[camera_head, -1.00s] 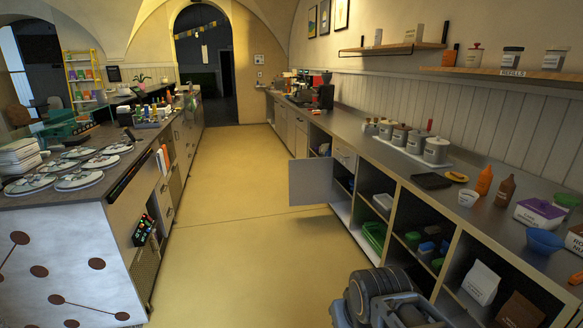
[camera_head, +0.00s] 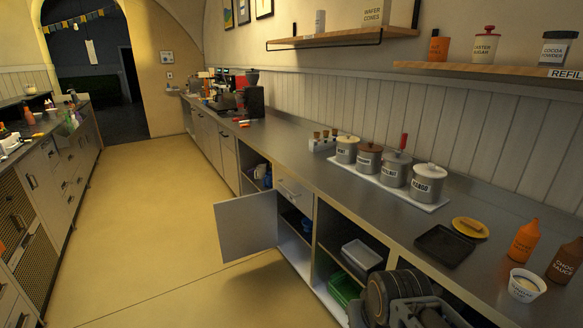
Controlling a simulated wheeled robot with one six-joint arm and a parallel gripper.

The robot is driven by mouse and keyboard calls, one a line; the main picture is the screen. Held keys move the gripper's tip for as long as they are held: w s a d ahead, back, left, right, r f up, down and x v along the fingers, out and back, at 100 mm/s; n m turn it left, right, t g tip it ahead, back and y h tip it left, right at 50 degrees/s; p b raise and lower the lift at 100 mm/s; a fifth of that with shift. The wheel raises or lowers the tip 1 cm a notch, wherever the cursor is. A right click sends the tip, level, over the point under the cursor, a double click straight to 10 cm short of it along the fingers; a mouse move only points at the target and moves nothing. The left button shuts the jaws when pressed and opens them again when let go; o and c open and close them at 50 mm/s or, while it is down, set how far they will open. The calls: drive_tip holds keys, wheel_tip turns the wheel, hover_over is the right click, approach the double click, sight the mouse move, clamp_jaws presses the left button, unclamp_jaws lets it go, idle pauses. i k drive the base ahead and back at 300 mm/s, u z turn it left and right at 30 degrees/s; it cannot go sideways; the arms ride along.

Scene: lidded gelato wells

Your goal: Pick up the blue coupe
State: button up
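No blue coupe is clearly identifiable in the head view. Small blue items (camera_head: 297,222) sit in shade on a shelf of the open cabinet, too dark to tell their shape. Four-lidded-style wells stand on the right counter as a row of grey lidded pots (camera_head: 392,172) on a white tray (camera_head: 436,207). My folded arm shows at the bottom right, in front of the cabinets. My gripper cannot be made out.
A cabinet door (camera_head: 246,226) stands open into the aisle. The right counter holds a black tray (camera_head: 444,246), a yellow dish (camera_head: 470,228), a white tub (camera_head: 526,285) and an orange bottle (camera_head: 524,241). The yellow floor (camera_head: 150,225) of the aisle is clear.

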sight(307, 222)
drive_tip(key=z, duration=0.05)
drive_tip(key=i, duration=0.35)
drive_tip(key=u, duration=0.55)
drive_tip(key=i, duration=1.75)
drive_tip(key=u, duration=0.5)
drive_tip(key=i, duration=0.8)
drive_tip(key=z, duration=0.05)
